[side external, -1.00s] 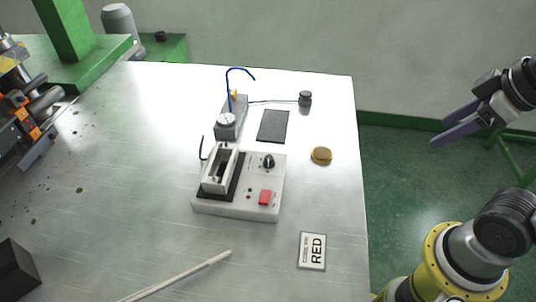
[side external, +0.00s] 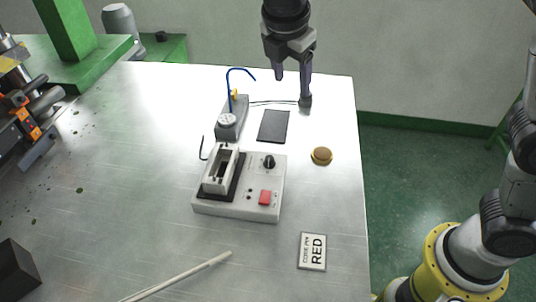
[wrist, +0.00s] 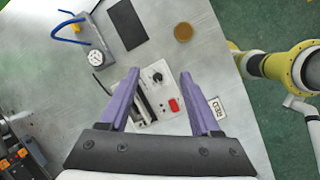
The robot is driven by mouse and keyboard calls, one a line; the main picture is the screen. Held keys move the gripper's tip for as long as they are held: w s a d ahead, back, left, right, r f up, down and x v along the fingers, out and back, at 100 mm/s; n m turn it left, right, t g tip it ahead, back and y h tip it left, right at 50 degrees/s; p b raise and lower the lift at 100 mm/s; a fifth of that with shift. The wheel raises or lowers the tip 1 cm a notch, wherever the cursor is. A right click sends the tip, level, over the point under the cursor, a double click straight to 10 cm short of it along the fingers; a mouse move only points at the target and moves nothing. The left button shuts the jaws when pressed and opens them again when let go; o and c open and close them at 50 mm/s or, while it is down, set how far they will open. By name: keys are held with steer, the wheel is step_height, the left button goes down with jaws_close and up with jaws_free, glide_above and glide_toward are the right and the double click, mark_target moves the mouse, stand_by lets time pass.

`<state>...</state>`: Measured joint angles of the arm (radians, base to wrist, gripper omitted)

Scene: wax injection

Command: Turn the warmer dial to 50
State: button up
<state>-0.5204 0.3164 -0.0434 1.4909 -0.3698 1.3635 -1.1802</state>
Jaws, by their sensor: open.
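A white unit (side external: 237,207) stands mid-table with a black knob (side external: 269,162), a red switch (side external: 265,197) and a slotted block on a dark strip. A grey box (side external: 238,104) behind it carries a round white-faced dial (side external: 227,120). I cannot tell which is the warmer dial, and no setting is readable. My gripper (side external: 292,86) is open, empty and pointing down, high over the back of the table, touching neither. In the wrist view, the black knob (wrist: 157,76) shows between the fingertips, well below them; the white-faced dial (wrist: 96,57) is left of the fingers.
A blue hook-shaped wire (side external: 230,88) rises from the grey box. A dark plate (side external: 273,127), a small black cylinder (side external: 305,102), a round brown disc (side external: 321,155), a RED card (side external: 312,251) and a pale rod (side external: 185,277) lie around. The front-left table is mostly clear.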

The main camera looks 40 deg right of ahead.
steer(key=n, duration=0.1)
glide_above(269, 158)
steer(key=s+a, duration=0.1)
steer(key=a, duration=0.2)
step_height(269, 158, down, 5)
step_height(269, 158, down, 3)
steer(key=s+a+n, duration=0.1)
steer(key=a, duration=0.1)
steer(key=shift+g+h, duration=0.3)
steer(key=shift+g, duration=0.1)
steer(key=x, duration=1.3)
steer(key=shift+d+f, duration=0.1)
steer(key=shift+f, duration=0.15)
jaws_close()
